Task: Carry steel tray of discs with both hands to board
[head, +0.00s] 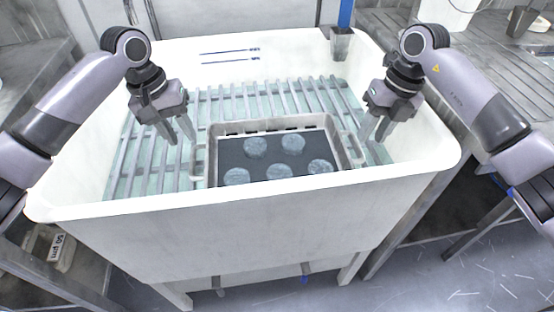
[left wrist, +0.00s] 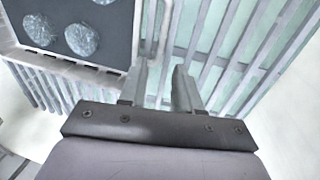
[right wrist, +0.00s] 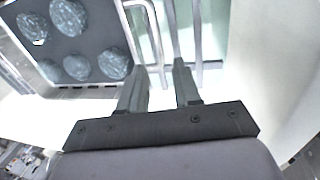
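The steel tray (head: 214,139) sits on slats inside a white sink. Its dark floor carries several round grey-blue discs (head: 256,147). The sink's front wall hides the tray's near edge. My left gripper (head: 181,141) is open, pointing down above the tray's left handle (head: 198,165); in the left wrist view its fingers (left wrist: 158,85) are apart, with a handle bar beyond them. My right gripper (head: 376,137) is open by the right handle (head: 350,150); the right wrist view shows its fingers (right wrist: 158,85) apart near the handle (right wrist: 157,25). I cannot identify the board.
The white sink (head: 250,205) has high walls around the tray and both grippers. Metal slats (head: 270,95) cover its floor, bare behind the tray. A grey slatted worktop (head: 475,60) with a dark cup (head: 521,20) is at the right.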

